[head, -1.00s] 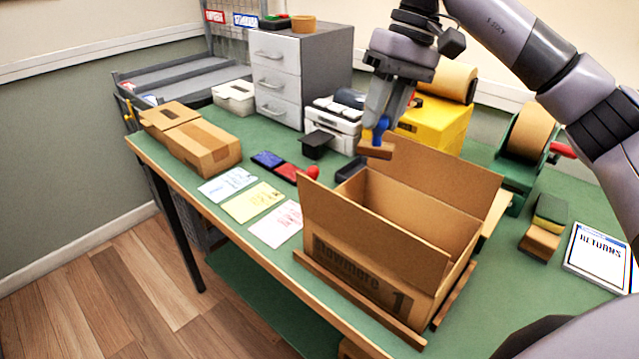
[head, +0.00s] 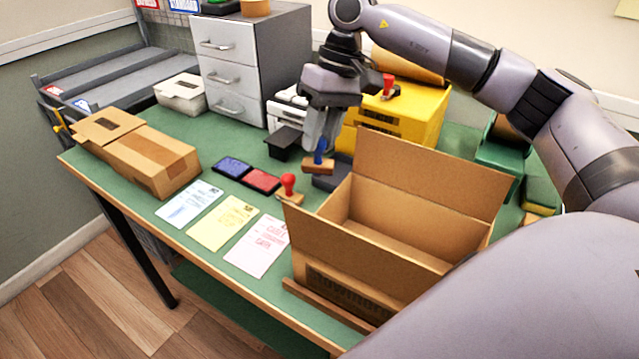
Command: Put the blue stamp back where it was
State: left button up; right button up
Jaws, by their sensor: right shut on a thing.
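My right gripper (head: 320,146) is shut on the blue stamp (head: 317,166), gripping its blue handle with the wooden block hanging below. The stamp is upright and stands in front of a dark, low holder or pad (head: 334,173) behind the open carton; I cannot tell whether it touches it. The red stamp (head: 289,187) stands on the mat to the left of the carton. The blue ink pad (head: 232,167) and red ink pad (head: 262,181) lie to the left. My left gripper is not in view.
The open carton (head: 424,195) is close to the right of the stamp. A black box (head: 284,142) and the drawer unit (head: 245,60) stand behind. A yellow box (head: 405,115) is behind the gripper. Three cards, including a yellow one (head: 223,222), lie at the front edge.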

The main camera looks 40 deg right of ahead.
notch_tip(320, 180, down, 11)
jog(key=shift+r+p, duration=0.1)
jog(key=shift+p, duration=0.35)
jog(key=shift+f, duration=0.25)
jog(key=o, duration=0.9)
jog(key=shift+c, duration=0.2)
jog(key=b+v, duration=0.1)
jog(key=v, duration=1.1)
jog(key=shift+r, duration=0.2)
jog(key=shift+w, duration=0.1)
